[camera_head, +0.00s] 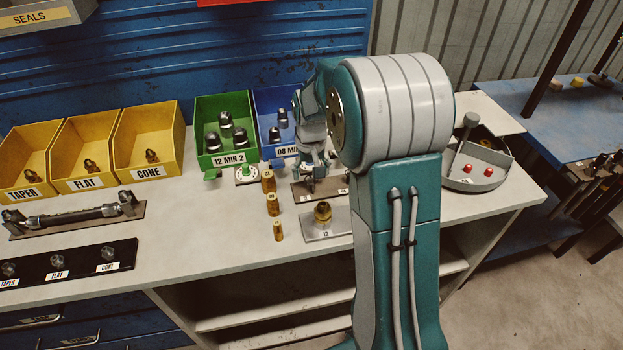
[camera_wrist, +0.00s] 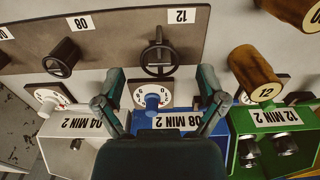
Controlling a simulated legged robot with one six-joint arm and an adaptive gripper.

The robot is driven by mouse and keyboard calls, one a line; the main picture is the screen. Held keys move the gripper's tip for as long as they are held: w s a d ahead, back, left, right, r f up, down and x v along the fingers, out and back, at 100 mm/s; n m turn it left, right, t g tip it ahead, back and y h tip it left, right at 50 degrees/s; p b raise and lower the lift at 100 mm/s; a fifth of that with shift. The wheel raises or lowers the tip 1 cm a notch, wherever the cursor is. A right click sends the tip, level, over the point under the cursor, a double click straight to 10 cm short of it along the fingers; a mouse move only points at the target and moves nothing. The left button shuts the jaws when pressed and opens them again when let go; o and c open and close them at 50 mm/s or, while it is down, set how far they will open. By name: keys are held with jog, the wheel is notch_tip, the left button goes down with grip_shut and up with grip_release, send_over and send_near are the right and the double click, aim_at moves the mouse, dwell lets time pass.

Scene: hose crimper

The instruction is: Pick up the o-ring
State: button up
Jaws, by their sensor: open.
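In the wrist view a dark ring (camera_wrist: 147,69), which looks like the o-ring, is at a short dark post on the brown plate (camera_wrist: 105,40), by the label 12. I cannot tell whether it is loose around the post or resting against it. In the head view my gripper (camera_head: 316,168) is low over the back of the bench, above the plate (camera_head: 306,192). The ring cannot be made out there.
A second post (camera_wrist: 64,50) stands by label 08. A dial with a blue knob (camera_wrist: 151,100) is between my fingers. Brass cylinders (camera_head: 272,204), a green bin (camera_head: 222,132) and a blue bin (camera_head: 271,106) are close by. A grey tray (camera_head: 470,180) stands right.

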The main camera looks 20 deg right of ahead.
jog(key=shift+f, duration=0.2)
dwell(0.3)
jog(key=c, duration=0.8)
